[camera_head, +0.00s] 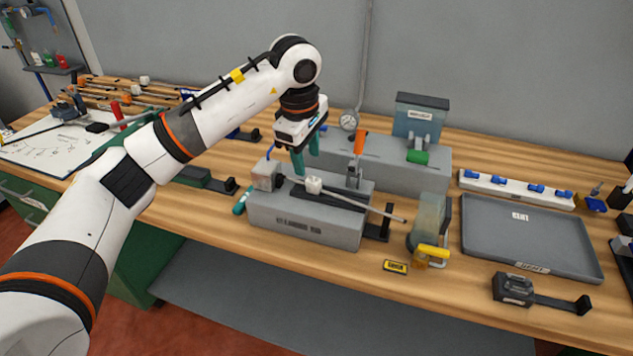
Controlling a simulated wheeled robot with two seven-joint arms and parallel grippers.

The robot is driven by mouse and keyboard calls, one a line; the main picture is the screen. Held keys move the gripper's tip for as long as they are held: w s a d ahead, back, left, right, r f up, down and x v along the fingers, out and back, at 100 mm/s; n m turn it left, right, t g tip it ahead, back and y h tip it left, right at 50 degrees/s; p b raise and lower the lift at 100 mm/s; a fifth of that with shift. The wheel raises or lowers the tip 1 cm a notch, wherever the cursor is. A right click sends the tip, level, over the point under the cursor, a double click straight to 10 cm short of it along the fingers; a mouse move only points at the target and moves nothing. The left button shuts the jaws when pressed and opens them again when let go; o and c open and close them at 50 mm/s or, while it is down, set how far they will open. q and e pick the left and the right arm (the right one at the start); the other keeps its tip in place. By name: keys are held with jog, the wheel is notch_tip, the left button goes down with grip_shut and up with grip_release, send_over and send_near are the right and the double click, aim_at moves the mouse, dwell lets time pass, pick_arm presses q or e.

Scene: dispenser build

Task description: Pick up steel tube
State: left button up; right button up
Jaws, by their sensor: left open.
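A thin steel tube (365,206) lies slanted over the front grey fixture block (310,226), its right end sticking out past the block. A white fitting (314,185) sits around the tube near its left part. My left gripper (306,162) points down with its two teal fingers spread and nothing visible between them. It hangs above and slightly behind the left part of the tube, apart from it as far as this view shows. My right gripper is not in view.
An orange-handled lever (359,143) rises right of the gripper. A pressure gauge (349,121) and a grey-blue box (420,120) stand behind. A clear dispenser with a yellow part (432,252) stands right of the tube's end. A grey tray (530,235) lies empty at right.

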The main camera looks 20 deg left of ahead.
aim_at(315, 181)
pick_arm(q)
jog(key=shift+w+f, duration=0.2)
jog(key=shift+f, duration=0.3)
jog(key=shift+w+f, duration=0.2)
jog(key=shift+f, duration=0.3)
jog(key=shift+w+d+f+p, duration=0.1)
jog(key=shift+d+f+p, duration=0.2)
jog(key=shift+f+p, duration=0.3)
jog(key=shift+w+d+f+p, duration=0.1)
jog(key=shift+d+f+p, duration=0.2)
jog(key=shift+f, duration=0.35)
jog(key=shift+w+f, duration=0.2)
jog(key=shift+f, duration=1.1)
grip_shut()
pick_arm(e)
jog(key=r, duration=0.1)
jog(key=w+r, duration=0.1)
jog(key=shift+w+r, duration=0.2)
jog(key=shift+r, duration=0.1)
